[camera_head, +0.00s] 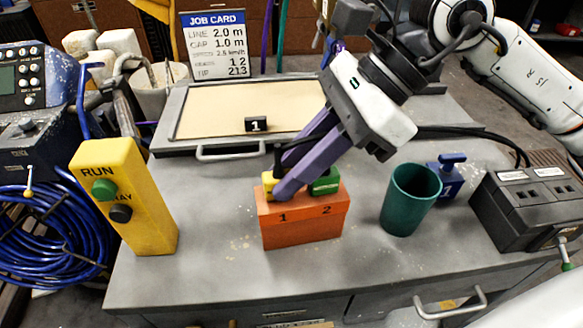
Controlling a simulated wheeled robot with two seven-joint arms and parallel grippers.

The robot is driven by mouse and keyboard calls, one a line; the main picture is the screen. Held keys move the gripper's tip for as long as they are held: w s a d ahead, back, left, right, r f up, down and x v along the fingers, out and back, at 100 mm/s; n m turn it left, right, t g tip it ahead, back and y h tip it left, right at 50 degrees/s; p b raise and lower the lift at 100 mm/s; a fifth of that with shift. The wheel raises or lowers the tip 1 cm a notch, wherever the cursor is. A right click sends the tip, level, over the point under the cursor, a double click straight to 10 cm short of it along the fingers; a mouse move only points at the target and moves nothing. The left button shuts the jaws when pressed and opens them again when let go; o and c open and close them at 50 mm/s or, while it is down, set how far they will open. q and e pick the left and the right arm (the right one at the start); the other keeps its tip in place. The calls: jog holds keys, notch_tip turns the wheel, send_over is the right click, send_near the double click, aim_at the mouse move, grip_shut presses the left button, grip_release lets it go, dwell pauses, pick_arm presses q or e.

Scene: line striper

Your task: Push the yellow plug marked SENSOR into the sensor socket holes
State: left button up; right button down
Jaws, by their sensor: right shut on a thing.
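The yellow plug (268,183) sits at the spot marked 1 on top of the orange block (302,229); any SENSOR marking on it is hidden or too small to read. My right gripper (280,187) reaches down from the upper right, its purple fingers shut on the yellow plug. The fingers hide much of the plug, and I cannot tell whether it is still seated in the block. A dark box (525,210) at the right has two labelled pairs of socket holes on top; I cannot read which is the sensor one. My left gripper is not in view.
A green plug (326,182) sits at spot 2. A teal cup (410,199) and a blue object (447,181) stand between the orange block and the dark box. A yellow RUN box (125,195) stands left. A tray (168,120) lies behind. The front bench is clear.

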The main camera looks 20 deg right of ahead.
jog(key=shift+r, duration=0.4)
jog(key=shift+r+p, duration=1.25)
jog(key=shift+r, duration=0.45)
